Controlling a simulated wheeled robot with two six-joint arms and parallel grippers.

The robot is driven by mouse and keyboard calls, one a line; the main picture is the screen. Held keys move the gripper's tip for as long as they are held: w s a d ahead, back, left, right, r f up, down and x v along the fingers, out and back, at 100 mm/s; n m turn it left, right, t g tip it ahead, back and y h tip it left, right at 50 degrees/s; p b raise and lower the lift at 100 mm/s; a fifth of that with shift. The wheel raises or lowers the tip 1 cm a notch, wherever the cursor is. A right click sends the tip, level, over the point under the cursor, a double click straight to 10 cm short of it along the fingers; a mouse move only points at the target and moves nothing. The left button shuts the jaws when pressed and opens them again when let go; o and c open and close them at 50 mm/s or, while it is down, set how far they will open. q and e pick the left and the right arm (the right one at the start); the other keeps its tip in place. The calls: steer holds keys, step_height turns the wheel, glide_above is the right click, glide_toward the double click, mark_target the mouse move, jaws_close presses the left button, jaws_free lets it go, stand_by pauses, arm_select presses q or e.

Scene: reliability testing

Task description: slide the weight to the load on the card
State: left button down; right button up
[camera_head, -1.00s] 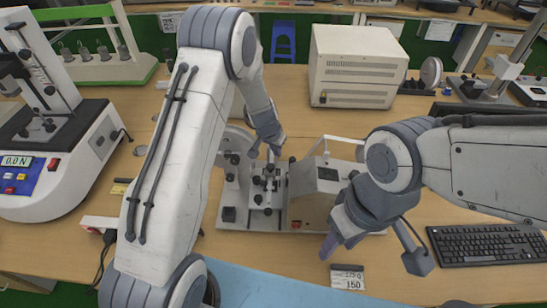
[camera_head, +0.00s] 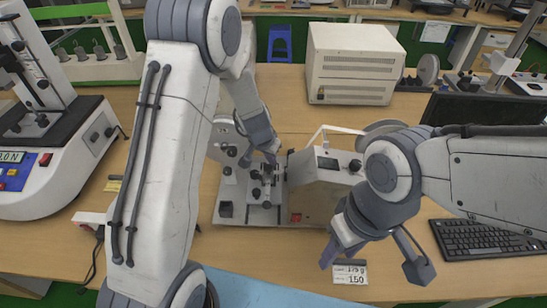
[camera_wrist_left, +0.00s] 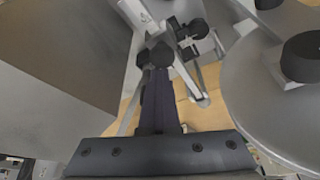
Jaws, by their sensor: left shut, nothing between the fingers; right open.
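The tester (camera_head: 318,190) stands on the wooden table with a grey metal base, a box-shaped housing and a central mechanism. My left gripper (camera_head: 262,157) is shut and empty over this mechanism. In the left wrist view its dark fingers (camera_wrist_left: 158,80) end close to a black cylindrical piece (camera_wrist_left: 161,54); I cannot tell if they touch it, or if this piece is the weight. The card (camera_head: 349,273) lies in front of the tester, with a partly legible line of print above "150". My right gripper (camera_head: 336,257) is open and empty, above and beside the card.
A large grey disc with a black knob (camera_wrist_left: 302,56) lies close right of the left fingers in the wrist view. A beige box (camera_head: 357,65) stands behind the tester. A keyboard (camera_head: 487,242) lies at right, a force tester (camera_head: 62,165) at left.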

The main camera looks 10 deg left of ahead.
arm_select(q)
steer(key=shift+s+a+f, duration=0.15)
steer(key=shift+s+a, duration=0.2)
steer(key=shift+s, duration=0.05)
steer(key=shift+a, duration=0.1)
steer(key=shift+w+d, duration=0.1)
steer(key=shift+d, duration=0.35)
steer(key=shift+w+r+p, duration=0.4)
steer(key=shift+w+p, duration=0.1)
steer(key=shift+p, duration=0.2)
step_height(320, 180, up, 10)
steer(key=f+p, duration=0.1)
steer(key=p, duration=0.1)
steer(key=s+d+r+m, duration=0.1)
steer(key=s+d+r, duration=0.3)
steer(key=s+d, duration=0.1)
steer(key=s+d+r+m+g, duration=0.1)
steer(key=s+d+r+g, duration=0.1)
steer(key=s, duration=1.1)
steer(key=s+d+r+m+g, duration=0.1)
steer(key=s+d+r+m, duration=0.1)
steer(key=s, duration=1.1)
steer(key=shift+s+d+r+g, duration=0.2)
steer(key=shift+d+r+g, duration=0.2)
steer(key=shift+d+r, duration=0.25)
arm_select(e)
steer(key=r, duration=0.1)
steer(key=w+r, duration=0.1)
steer(key=shift+r, duration=0.4)
